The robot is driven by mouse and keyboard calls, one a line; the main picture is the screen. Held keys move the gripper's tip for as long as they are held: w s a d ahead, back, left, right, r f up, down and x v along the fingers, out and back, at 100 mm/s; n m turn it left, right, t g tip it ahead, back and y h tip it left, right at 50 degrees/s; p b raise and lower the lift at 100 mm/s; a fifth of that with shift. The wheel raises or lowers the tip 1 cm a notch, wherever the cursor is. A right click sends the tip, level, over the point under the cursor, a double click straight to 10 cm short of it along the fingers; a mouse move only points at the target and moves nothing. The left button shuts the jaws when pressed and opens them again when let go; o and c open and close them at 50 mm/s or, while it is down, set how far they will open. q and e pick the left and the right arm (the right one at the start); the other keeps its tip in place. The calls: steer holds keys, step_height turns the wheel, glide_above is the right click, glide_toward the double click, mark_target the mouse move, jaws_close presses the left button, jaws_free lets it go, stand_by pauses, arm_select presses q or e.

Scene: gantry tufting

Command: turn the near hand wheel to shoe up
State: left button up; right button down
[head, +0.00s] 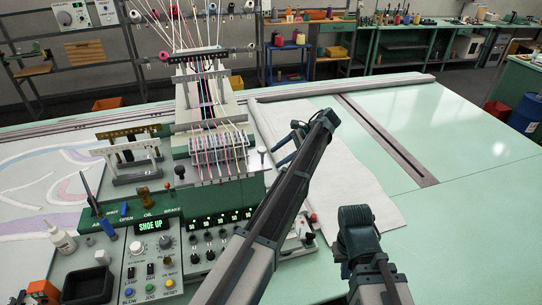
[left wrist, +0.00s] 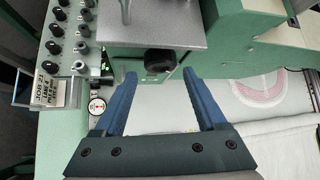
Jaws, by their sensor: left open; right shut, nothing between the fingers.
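The black hand wheel (left wrist: 160,62) sits on the green machine's end, below a grey plate, in the left wrist view. I cannot make it out clearly in the head view. My left gripper (head: 281,150) is at the right end of the machine head, its blue fingers pointing left. In the left wrist view it (left wrist: 158,104) is open and empty; its fingers are apart, with the wheel centred between and beyond them. I see no contact.
The control panel (head: 150,262) with buttons and knobs stands at lower left. Threads and needle bars (head: 218,150) rise from the machine head (head: 228,189). White cloth (head: 345,165) lies at the right. The green table (head: 460,125) beyond is mostly clear.

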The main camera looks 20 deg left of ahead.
arm_select(q)
steer(key=p+v, duration=0.4)
steer(key=v, duration=0.4)
steer(key=shift+d, duration=0.15)
arm_select(e)
step_height(320, 180, up, 6)
steer(key=shift+f, duration=0.15)
arm_select(q)
steer(key=shift+o, duration=0.3)
steer(key=shift+r, duration=0.1)
